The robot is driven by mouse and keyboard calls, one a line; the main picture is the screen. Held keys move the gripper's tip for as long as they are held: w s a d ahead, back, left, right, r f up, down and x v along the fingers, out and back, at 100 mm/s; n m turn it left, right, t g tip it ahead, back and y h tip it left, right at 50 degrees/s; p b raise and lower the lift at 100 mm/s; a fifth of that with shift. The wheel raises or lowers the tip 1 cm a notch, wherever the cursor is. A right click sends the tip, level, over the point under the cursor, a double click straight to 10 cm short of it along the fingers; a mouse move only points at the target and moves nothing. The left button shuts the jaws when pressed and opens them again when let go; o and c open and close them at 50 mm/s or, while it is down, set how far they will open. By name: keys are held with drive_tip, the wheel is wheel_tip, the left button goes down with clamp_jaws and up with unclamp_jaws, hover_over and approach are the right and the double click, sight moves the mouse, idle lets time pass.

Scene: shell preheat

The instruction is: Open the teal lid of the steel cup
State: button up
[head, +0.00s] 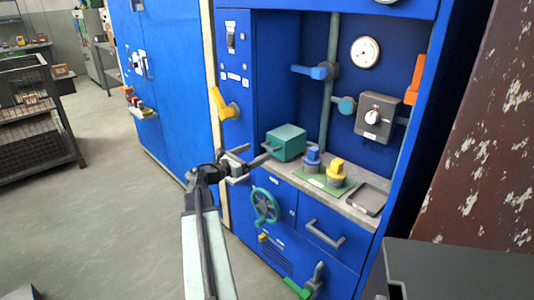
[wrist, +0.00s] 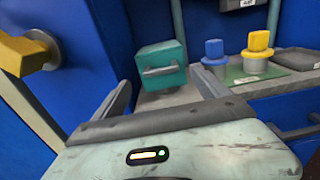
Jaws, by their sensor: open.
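A teal box-shaped piece (head: 288,139) with a bar handle on its front stands at the left end of the grey counter. It fits the teal lid by colour; no steel cup shows under or inside it. In the wrist view the teal piece (wrist: 162,57) is upright, with its grey handle (wrist: 161,71) facing me. My gripper (head: 256,154) is open, just in front and to the left of the teal piece in the head view. In the wrist view my gripper's fingers (wrist: 164,84) are spread and empty, one toward each side of the handle. I cannot tell whether they touch anything.
A blue-topped piece (head: 312,160) and a yellow-topped piece (head: 336,172) stand on a green mat (head: 318,183) to the right. A dark tray (head: 367,198) lies beyond. A yellow lever (head: 222,103) juts out at left. A green handwheel (head: 265,206) is below the counter.

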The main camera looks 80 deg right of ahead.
sight(267, 147)
drive_tip(key=x, duration=0.7)
